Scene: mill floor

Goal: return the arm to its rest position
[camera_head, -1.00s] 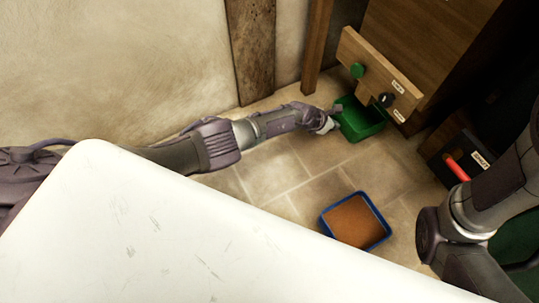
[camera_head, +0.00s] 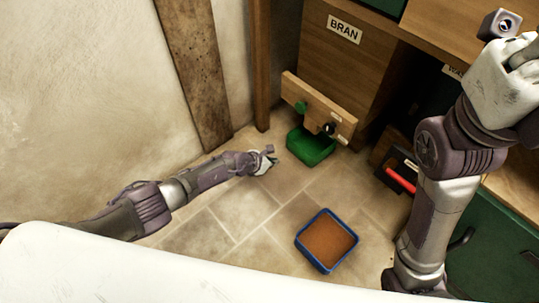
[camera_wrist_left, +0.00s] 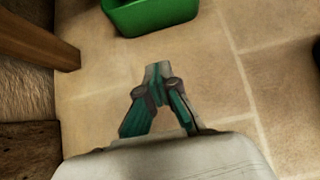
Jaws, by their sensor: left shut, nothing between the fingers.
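My left arm reaches in low from the left in the head view. Its gripper (camera_head: 268,160) is shut and empty, just left of the green bin (camera_head: 312,147) and apart from it. In the left wrist view the fingers (camera_wrist_left: 157,80) are closed together above bare floor tiles, and the green bin (camera_wrist_left: 150,12) is at the top edge. My right arm is raised at the right of the head view. Its fingers cannot be made out there.
A wooden panel (camera_head: 300,92) with a green and a black knob sits above the green bin, on the cabinet labelled BRAN (camera_head: 343,28). A blue tray of brown material (camera_head: 312,260) stands on the floor. A red handle (camera_head: 400,179) juts out at right. A wooden post (camera_head: 262,80) stands left of the cabinet.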

